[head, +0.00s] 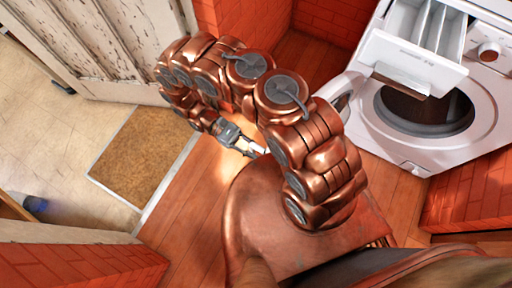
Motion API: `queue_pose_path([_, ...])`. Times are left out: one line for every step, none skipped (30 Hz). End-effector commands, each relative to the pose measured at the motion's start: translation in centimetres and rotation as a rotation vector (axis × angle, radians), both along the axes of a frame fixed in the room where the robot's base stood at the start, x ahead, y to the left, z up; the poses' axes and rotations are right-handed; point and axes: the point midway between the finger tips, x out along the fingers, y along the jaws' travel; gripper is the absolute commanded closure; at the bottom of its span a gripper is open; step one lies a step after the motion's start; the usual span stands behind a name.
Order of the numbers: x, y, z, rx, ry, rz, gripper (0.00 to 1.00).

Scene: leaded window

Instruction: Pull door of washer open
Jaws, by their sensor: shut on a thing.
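The white washer (400,152) stands at the right, its round drum opening (425,112) uncovered and dark inside. The washer door (343,88) is swung out to the left of the opening. Only part of its pale curved rim shows; my arm hides the rest. My gripper (256,150) is left of the washer, low under the bend of my arm. It is shut on a pale edge, which seems to be the door's free side. My arm and body hide most of this contact.
The washer's detergent drawer (415,62) sticks out above the opening. Red brick walls (335,22) stand behind and at the lower right. A worn panelled door (95,45) is at the upper left, near a brown mat (140,152). Wooden floor (190,215) is clear left of my body.

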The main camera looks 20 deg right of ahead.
Motion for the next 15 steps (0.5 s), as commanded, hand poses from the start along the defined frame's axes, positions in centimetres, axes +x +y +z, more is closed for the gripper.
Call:
queue_pose_path([-0.13,0.31,-0.03,0.004,0.0,-0.004,1.0])
queue_pose_path([-0.13,0.33,-0.03,0.004,0.0,-0.003,1.0])
queue_pose_path([-0.13,0.34,-0.04,0.004,0.0,-0.003,0.8])
queue_pose_path([-0.12,0.34,-0.04,0.004,0.0,-0.003,0.77])
queue_pose_path([-0.12,0.34,-0.04,0.004,0.0,-0.003,0.74])
queue_pose_path([-0.11,0.31,-0.04,0.004,0.0,-0.003,0.7])
queue_pose_path([-0.11,0.29,-0.04,0.004,0.0,-0.003,0.67])
queue_pose_path([-0.09,0.26,-0.03,0.004,0.0,-0.003,0.64])
queue_pose_path([-0.07,0.22,-0.03,0.003,-0.001,-0.004,0.59])
queue_pose_path([-0.07,0.2,-0.04,0.003,-0.001,-0.004,0.56])
queue_pose_path([-0.06,0.17,-0.03,0.003,-0.001,-0.004,0.55])
queue_pose_path([-0.05,0.15,-0.04,0.003,-0.001,-0.005,0.55])
queue_pose_path([-0.04,0.13,-0.04,0.003,-0.001,-0.005,0.55])
queue_pose_path([-0.03,0.11,-0.03,0.003,-0.001,-0.005,0.55])
queue_pose_path([-0.03,0.09,-0.03,0.003,-0.001,-0.005,0.55])
